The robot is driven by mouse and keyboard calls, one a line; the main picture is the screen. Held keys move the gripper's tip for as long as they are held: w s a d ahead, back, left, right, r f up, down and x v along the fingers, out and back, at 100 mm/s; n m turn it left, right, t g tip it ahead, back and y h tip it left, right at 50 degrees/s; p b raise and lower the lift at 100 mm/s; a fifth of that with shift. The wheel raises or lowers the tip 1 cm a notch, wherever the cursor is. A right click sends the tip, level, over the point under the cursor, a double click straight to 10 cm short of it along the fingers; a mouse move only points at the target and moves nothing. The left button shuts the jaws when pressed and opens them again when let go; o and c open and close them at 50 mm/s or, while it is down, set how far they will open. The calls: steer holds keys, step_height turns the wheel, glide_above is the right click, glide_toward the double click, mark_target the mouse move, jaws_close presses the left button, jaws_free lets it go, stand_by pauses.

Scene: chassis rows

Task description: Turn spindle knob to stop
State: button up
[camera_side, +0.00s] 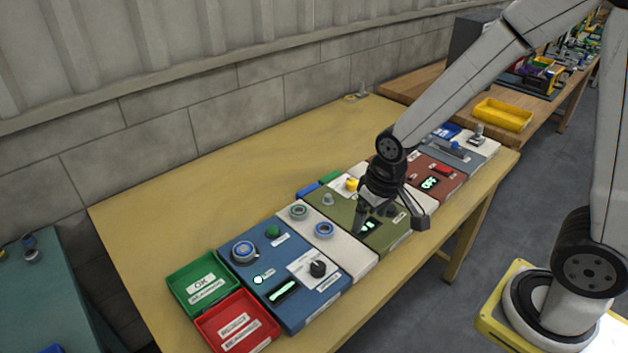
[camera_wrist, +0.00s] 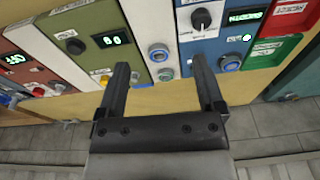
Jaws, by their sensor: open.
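A black rotary knob (camera_side: 317,268) with a white pointer sits on a white plate on the blue panel (camera_side: 335,286), left of my gripper in the side view. The same knob shows in the wrist view (camera_wrist: 200,19), beyond the right fingertip. A second dark knob (camera_wrist: 75,46) is on the green panel (camera_wrist: 95,18), left of the fingers in the wrist view. The labels are too small to read, so I cannot tell which is the spindle knob. My gripper (camera_side: 390,225) hangs over the green panel; its fingers (camera_wrist: 161,72) are open and empty.
Beside the blue panel are a green bin (camera_side: 180,280) marked OK and a red bin (camera_side: 215,324). A dark red panel (camera_side: 447,182) stands right.

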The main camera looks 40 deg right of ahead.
steer(key=m+g, duration=0.2)
glide_above(318, 265)
step_height(318, 265, down, 7)
steer(key=shift+f, duration=0.15)
steer(key=shift+n, duration=0.3)
steer(key=shift+f, duration=3.85)
jaws_close()
